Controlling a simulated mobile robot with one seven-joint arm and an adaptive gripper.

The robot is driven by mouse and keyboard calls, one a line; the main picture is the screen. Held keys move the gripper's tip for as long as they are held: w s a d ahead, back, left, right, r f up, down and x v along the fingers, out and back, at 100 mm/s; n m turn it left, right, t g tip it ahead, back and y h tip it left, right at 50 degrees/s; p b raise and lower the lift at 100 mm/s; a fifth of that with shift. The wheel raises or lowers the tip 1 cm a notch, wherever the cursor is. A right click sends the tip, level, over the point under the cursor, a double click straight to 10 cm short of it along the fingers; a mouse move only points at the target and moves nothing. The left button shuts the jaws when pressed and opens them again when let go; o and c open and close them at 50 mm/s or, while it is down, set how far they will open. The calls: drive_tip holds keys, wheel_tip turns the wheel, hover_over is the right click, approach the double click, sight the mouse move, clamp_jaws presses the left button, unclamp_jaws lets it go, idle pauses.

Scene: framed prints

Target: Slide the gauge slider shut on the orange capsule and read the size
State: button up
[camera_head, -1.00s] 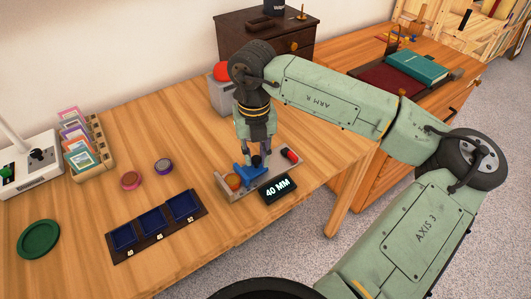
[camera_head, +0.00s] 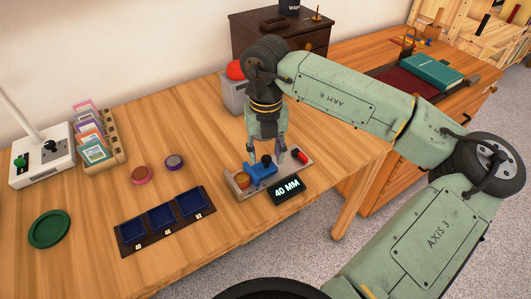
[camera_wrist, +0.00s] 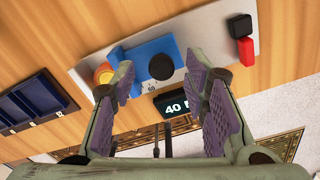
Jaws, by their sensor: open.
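The gauge (camera_head: 235,190) is a grey base on the table with a small display (camera_head: 287,190) that reads 40 MM. The blue slider (camera_head: 260,172) with a black knob (camera_head: 267,160) stands against or very close to the orange capsule (camera_head: 242,180) at the gauge's left end. The wrist view also shows the slider (camera_wrist: 135,58) beside the capsule (camera_wrist: 104,73); I cannot tell if they touch. My gripper (camera_head: 268,152) is open above the gauge, its fingers (camera_wrist: 165,85) apart, with the knob ahead of them and not held.
A red and black piece (camera_head: 301,156) sits at the gauge's right end. A green plate (camera_head: 49,228) lies at far left.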

wheel_tip(320, 180, up, 11)
idle(0.3)
idle(0.5)
